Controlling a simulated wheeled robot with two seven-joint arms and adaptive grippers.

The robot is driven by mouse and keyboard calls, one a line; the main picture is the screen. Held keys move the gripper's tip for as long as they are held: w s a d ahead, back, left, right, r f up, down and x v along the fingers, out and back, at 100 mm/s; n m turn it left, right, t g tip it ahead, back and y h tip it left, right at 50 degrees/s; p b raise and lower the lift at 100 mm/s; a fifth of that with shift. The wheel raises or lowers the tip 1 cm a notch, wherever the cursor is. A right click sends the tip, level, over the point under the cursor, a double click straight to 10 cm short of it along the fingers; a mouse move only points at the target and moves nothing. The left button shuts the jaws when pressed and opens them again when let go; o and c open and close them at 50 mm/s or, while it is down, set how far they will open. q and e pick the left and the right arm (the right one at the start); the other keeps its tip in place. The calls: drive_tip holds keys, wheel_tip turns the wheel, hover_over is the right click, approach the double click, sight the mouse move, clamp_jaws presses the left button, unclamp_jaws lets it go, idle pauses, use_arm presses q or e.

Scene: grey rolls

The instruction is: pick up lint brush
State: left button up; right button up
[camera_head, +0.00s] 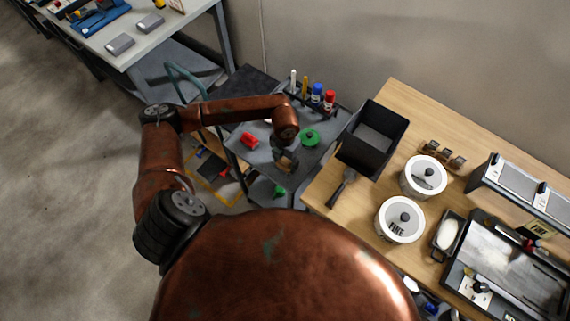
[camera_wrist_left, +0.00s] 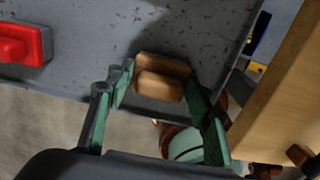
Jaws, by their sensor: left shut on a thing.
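The lint brush (camera_wrist_left: 160,86) shows in the left wrist view as a tan, wood-coloured block at the edge of a dark grey cart top (camera_wrist_left: 130,30). My left gripper (camera_wrist_left: 163,92) has its green fingers on either side of it and is shut on it. In the head view my left gripper (camera_head: 286,160) is over the front of the grey cart, and it mostly hides the brush there. I cannot tell whether the brush still touches the cart top. My right gripper is in neither view.
A red block (camera_head: 249,140) and a green round item (camera_head: 309,137) lie on the cart near my gripper. Bottles and markers (camera_head: 316,94) stand behind. A wooden table (camera_head: 320,190) with a black bin (camera_head: 372,138) and white tubs (camera_head: 401,220) is close on the right.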

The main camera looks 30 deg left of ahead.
sight(285, 160)
use_arm(q)
drive_tip(key=c, duration=0.5)
drive_tip(key=shift+r, duration=0.45)
wheel_tip(285, 160, up, 2)
drive_tip(key=shift+r, duration=0.15)
drive_tip(key=s+d+r, duration=0.5)
drive_tip(key=s+r, duration=0.5)
drive_tip(key=s, duration=0.3)
drive_tip(key=shift+d+p, duration=0.2)
drive_tip(key=shift+p, duration=0.2)
